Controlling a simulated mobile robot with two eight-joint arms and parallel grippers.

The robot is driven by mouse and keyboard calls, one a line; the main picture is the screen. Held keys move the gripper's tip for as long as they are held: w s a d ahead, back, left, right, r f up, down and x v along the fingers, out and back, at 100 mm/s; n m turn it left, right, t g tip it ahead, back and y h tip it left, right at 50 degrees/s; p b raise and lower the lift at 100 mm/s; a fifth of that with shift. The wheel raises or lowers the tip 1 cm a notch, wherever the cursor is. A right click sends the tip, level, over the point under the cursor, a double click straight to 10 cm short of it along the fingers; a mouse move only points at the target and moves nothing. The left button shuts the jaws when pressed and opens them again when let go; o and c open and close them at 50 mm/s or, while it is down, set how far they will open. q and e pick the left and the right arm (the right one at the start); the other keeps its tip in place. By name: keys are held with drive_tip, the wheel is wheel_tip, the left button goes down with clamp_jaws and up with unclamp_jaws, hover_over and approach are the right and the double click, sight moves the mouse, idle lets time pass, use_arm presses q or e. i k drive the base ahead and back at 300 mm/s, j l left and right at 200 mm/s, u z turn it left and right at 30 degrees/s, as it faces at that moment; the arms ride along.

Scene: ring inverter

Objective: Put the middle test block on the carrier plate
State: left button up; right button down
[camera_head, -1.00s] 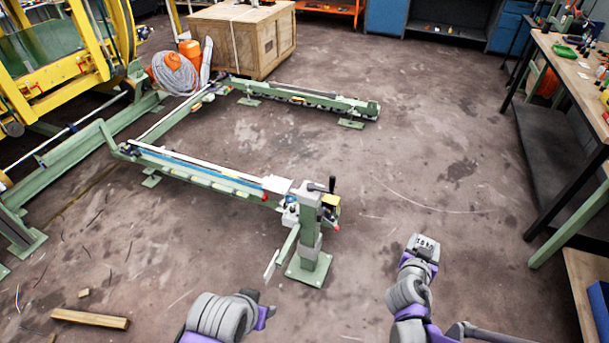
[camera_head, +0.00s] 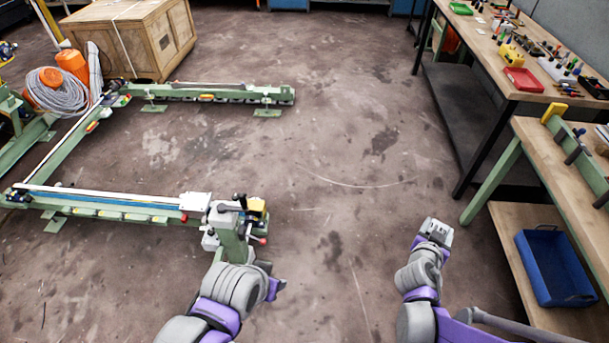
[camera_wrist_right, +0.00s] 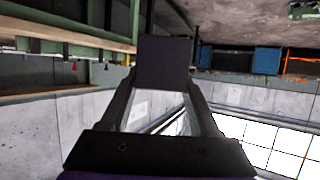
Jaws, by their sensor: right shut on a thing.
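My right gripper (camera_head: 435,236) is shut on a small grey test block (camera_head: 437,231), held over open floor at the lower right of the head view. In the right wrist view the block (camera_wrist_right: 164,63) is a dark square between the two fingers. I cannot tell from its look whether it is the middle one. My left gripper (camera_head: 272,286) is low in the head view, beside the green post; its fingers are too unclear to judge. A pale plate (camera_head: 195,201) sits at the right end of the near green rail; I cannot tell whether it is the carrier plate.
A workbench (camera_head: 500,60) with tools and a red tray (camera_head: 523,80) runs along the right. A lower bench (camera_head: 573,170) has a blue bin (camera_head: 555,268) on its shelf. A wooden crate (camera_head: 130,40) and coiled hose (camera_head: 58,92) are back left. The middle floor is clear.

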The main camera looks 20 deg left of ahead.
sight(195, 200)
drive_tip(key=i+z, duration=0.15)
drive_tip(key=i, duration=0.8)
drive_tip(key=i+u, duration=0.35)
drive_tip(key=i+l+u, duration=0.2)
drive_tip(key=i+u, duration=0.4)
drive_tip(key=u, duration=0.2)
drive_tip(key=i+l+u, duration=0.15)
drive_tip(key=u, duration=0.3)
drive_tip(key=i+l+u, duration=0.1)
drive_tip(key=u, duration=0.35)
drive_tip(key=i+l+u, duration=0.2)
drive_tip(key=u, duration=0.3)
drive_tip(key=i+l+u, duration=0.15)
drive_tip(key=u, duration=0.3)
drive_tip(key=i+l+u, duration=0.2)
drive_tip(key=u, duration=0.25)
drive_tip(key=i+l+u, duration=0.15)
drive_tip(key=u, duration=0.2)
drive_tip(key=i+l+u, duration=0.15)
drive_tip(key=u, duration=0.2)
drive_tip(key=l+u, duration=0.3)
drive_tip(key=i+l, duration=0.05)
drive_tip(key=l, duration=0.05)
